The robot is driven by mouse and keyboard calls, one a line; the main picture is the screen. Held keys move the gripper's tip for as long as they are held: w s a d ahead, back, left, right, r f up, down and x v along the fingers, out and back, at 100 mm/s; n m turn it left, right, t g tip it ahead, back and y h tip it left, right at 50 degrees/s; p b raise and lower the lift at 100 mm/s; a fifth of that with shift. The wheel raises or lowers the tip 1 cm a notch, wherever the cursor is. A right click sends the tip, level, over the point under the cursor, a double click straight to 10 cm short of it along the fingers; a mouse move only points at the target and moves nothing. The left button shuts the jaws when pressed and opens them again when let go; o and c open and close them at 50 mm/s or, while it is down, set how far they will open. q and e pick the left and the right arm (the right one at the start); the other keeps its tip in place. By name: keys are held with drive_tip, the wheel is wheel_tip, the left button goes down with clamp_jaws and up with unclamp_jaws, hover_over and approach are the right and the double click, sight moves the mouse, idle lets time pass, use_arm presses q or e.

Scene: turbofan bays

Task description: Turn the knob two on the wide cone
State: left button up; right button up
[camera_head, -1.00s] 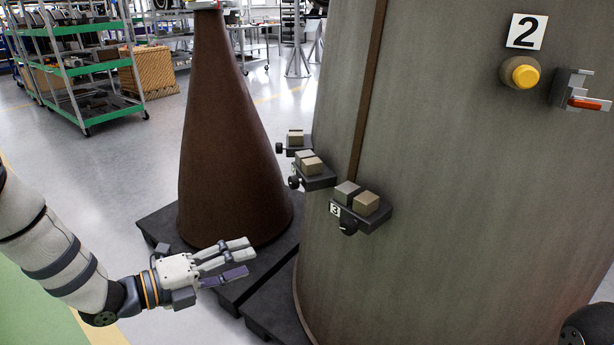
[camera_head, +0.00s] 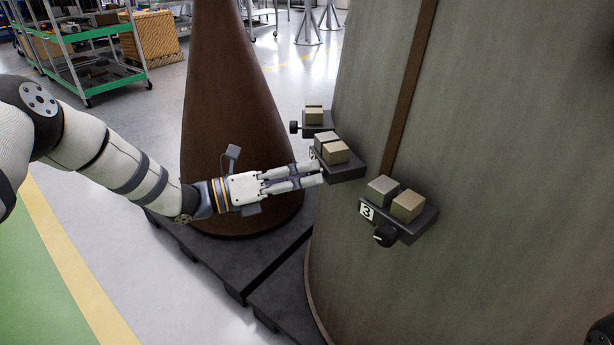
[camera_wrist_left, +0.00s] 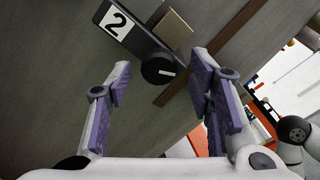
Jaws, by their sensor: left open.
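The wide cone (camera_head: 480,200) is a large grey-brown body filling the right of the head view. Knob two (camera_wrist_left: 158,69) is a round black knob with a white line, beside the label 2 (camera_wrist_left: 115,22) in the left wrist view. It sits on the second bracket (camera_head: 350,172), which carries two tan blocks. In the head view my fingers hide the knob. My left gripper (camera_head: 318,174) reaches in from the left, just before this bracket. In the wrist view its two purple-padded fingers (camera_wrist_left: 160,90) are apart, with the knob ahead between them, not gripped.
Knob three (camera_head: 385,236) is on a bracket to the right, and another bracket with a knob (camera_head: 294,127) is behind. A narrow brown cone (camera_head: 225,110) stands behind my left arm on a dark pallet (camera_head: 205,255). Green-edged shelving (camera_head: 85,50) is far back left.

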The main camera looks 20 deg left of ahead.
use_arm(q)
drive_tip(key=shift+w+d, duration=0.35)
clamp_jaws()
